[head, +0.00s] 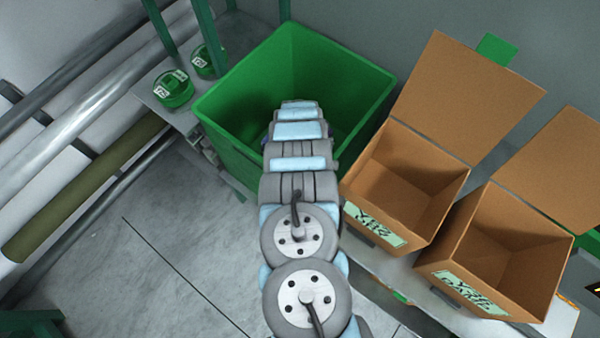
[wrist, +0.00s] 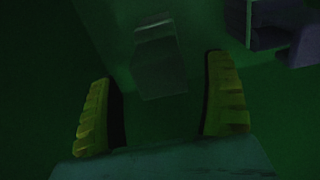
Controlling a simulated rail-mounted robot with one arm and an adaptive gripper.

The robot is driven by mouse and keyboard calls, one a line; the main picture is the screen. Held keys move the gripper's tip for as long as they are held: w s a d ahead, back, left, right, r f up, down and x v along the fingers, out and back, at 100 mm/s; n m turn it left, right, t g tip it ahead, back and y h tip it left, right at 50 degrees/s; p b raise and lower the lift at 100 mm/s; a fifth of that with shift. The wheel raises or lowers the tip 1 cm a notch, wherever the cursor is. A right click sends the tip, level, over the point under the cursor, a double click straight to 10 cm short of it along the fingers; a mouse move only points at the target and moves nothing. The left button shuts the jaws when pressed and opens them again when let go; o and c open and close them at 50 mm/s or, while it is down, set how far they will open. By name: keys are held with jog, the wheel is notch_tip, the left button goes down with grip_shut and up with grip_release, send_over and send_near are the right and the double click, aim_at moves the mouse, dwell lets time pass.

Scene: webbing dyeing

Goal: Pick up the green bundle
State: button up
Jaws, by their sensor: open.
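My arm reaches down into a large green bin (head: 236,92) in the head view, and the gripper itself is hidden there. In the wrist view my gripper (wrist: 161,72) is open, its two yellow ribbed fingers wide apart with nothing clamped between them. A dim, blocky grey-green object (wrist: 160,58) shows between and beyond the fingers. It may be the green bundle, but the picture is too dark and green-tinted to be sure. A dark purplish object (wrist: 280,28) lies at the upper right of the wrist view. The bin's floor is mostly hidden in the head view.
Two open cardboard boxes, the nearer-to-bin one (head: 384,226) and the right one (head: 490,285), stand right of the bin. Green round containers (head: 174,88) sit on a shelf at its left. Long rollers (head: 95,112) line the left wall. Open floor (head: 150,250) lies at lower left.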

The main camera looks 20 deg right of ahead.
jog(key=shift+s+f+b, duration=0.1)
jog(key=shift+f+b, duration=0.55)
jog(key=shift+f, duration=1.35)
jog(key=shift+c, duration=0.3)
jog(key=c, duration=1.4)
